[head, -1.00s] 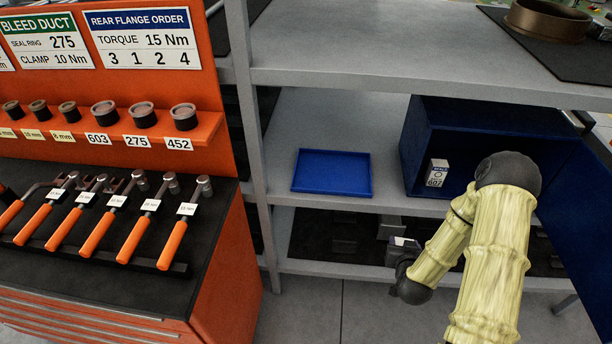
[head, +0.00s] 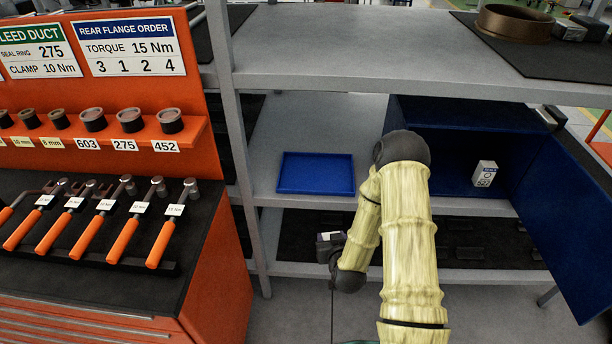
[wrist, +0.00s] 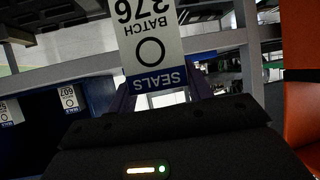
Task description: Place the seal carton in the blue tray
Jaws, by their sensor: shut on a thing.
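My gripper (wrist: 163,95) is shut on a white seal carton (wrist: 150,40). The carton has a blue SEALS band, a ring mark and BATCH 376, with its print upside down in the wrist view. In the head view the gripper's end (head: 330,245) is below and in front of the middle shelf, with a small pale part of the carton perhaps showing; the arm hides most of it. The blue tray (head: 316,173) lies flat and empty on the middle shelf, above and slightly left of the gripper in the picture.
A blue open-fronted cabinet (head: 445,130) stands right of the tray, its door (head: 570,220) swung open. A white carton (head: 485,174) stands inside. The upper shelf (head: 360,60) overhangs the tray. An orange tool bench (head: 225,260) and shelf post (head: 235,130) are left.

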